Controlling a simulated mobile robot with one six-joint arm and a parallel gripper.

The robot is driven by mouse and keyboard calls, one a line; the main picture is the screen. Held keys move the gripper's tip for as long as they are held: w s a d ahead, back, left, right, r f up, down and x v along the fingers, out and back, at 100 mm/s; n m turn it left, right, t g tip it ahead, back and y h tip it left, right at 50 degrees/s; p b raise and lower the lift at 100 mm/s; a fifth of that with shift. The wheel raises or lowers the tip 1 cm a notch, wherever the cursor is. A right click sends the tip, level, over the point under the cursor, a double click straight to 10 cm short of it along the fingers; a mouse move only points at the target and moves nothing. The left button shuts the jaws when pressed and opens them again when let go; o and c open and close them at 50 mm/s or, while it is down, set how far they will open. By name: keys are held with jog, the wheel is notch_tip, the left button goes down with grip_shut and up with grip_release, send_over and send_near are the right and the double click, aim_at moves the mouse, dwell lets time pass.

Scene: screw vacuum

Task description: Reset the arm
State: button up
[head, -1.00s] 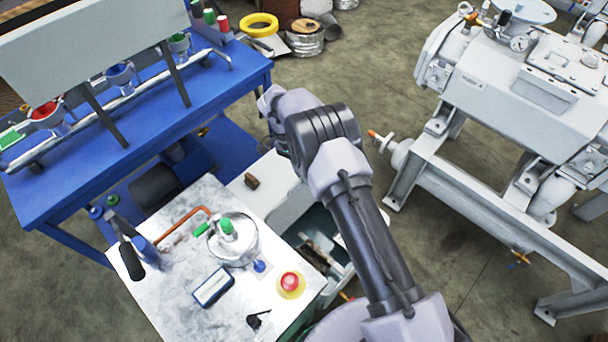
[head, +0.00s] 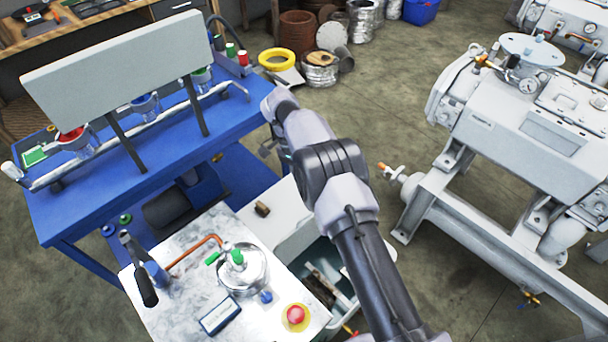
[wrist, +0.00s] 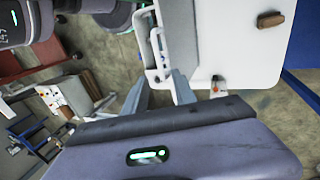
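My arm reaches up from the bottom of the head view, between the blue bench and the grey pump machine, and bends at its elbow. My gripper (wrist: 158,88) shows in the wrist view as two grey fingers standing apart, with nothing seen between them. It is open. In the head view my gripper is mostly hidden behind the far end of my arm, near the right end of the blue bench. No held object is visible.
A blue bench (head: 240,108) with a grey panel stands left. A marble-topped cart (head: 185,318) carries a metal pot (head: 243,272) and a red button (head: 296,316). The pump machine (head: 500,125) stands right. Open floor (head: 385,110) lies between bench and machine.

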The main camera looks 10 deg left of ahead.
jog(key=shift+v, duration=1.25)
jog(key=s+d+r+n+t+y, duration=0.15)
jog(key=d+r, duration=0.25)
jog(key=r, duration=0.5)
jog(key=s+d+r+y, duration=0.15)
jog(key=d+r, duration=0.25)
jog(key=r, duration=0.4)
jog(key=s+d+r+t, duration=0.15)
jog(key=d+r, duration=0.25)
jog(key=r, duration=0.5)
jog(key=s+d+r+t+y, duration=0.1)
jog(key=s+d+r, duration=0.2)
jog(key=s, duration=0.4)
jog(key=s+d+r+t+y, duration=0.1)
jog(key=s+d+r+t, duration=0.15)
jog(key=s, duration=0.55)
jog(key=s+d+f+n+t, duration=0.1)
jog(key=s+d+f, duration=0.2)
jog(key=s, duration=0.6)
jog(key=shift+s+f+t, duration=0.15)
jog(key=shift+s+t, duration=0.15)
jog(key=shift+t, duration=0.05)
